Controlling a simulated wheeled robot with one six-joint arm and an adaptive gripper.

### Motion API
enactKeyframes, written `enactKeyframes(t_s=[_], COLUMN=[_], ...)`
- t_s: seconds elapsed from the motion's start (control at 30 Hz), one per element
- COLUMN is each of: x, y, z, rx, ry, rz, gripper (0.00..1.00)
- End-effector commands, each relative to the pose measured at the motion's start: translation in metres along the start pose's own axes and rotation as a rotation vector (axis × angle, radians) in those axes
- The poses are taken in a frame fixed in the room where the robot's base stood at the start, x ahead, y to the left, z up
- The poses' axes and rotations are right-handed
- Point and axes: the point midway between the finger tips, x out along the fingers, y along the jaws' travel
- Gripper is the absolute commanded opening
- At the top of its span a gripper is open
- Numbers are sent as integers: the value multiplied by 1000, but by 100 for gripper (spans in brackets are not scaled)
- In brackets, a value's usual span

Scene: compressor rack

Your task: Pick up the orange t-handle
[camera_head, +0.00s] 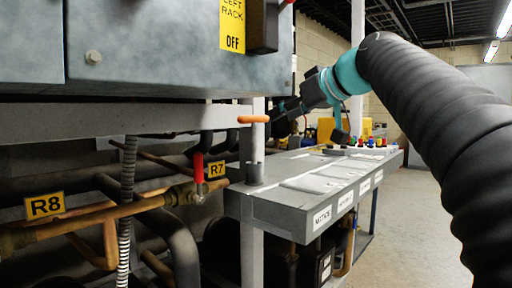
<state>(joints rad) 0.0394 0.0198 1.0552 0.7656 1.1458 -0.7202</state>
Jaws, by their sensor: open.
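The orange t-handle (253,119) shows as a short horizontal orange bar left of centre, in front of a pale upright post. It is above a small grey cylinder (254,173) at the near left end of the grey bench. Its stem is hard to make out against the post, so I cannot tell how it sits in the cylinder. My gripper (281,113) is dark and small in the picture, just right of the orange bar and pointing left at about its height. It is open and looks empty. I cannot tell the gap in depth between them.
The grey bench (268,205) with labelled front edge runs back to the right, with small coloured items (368,142) at its far end. A red-handled valve (198,168) and copper pipes (90,226) are at left. A grey cabinet (150,45) overhangs. The floor at right is clear.

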Motion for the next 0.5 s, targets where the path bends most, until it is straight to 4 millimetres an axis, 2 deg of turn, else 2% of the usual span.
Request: enactKeyframes(t_s=[0.3, 0.5], x=[55, 77], y=[-1, -1], z=[0, 0], rx=[-1, 0], ry=[-3, -1], rz=[-3, -1], gripper=[45, 45])
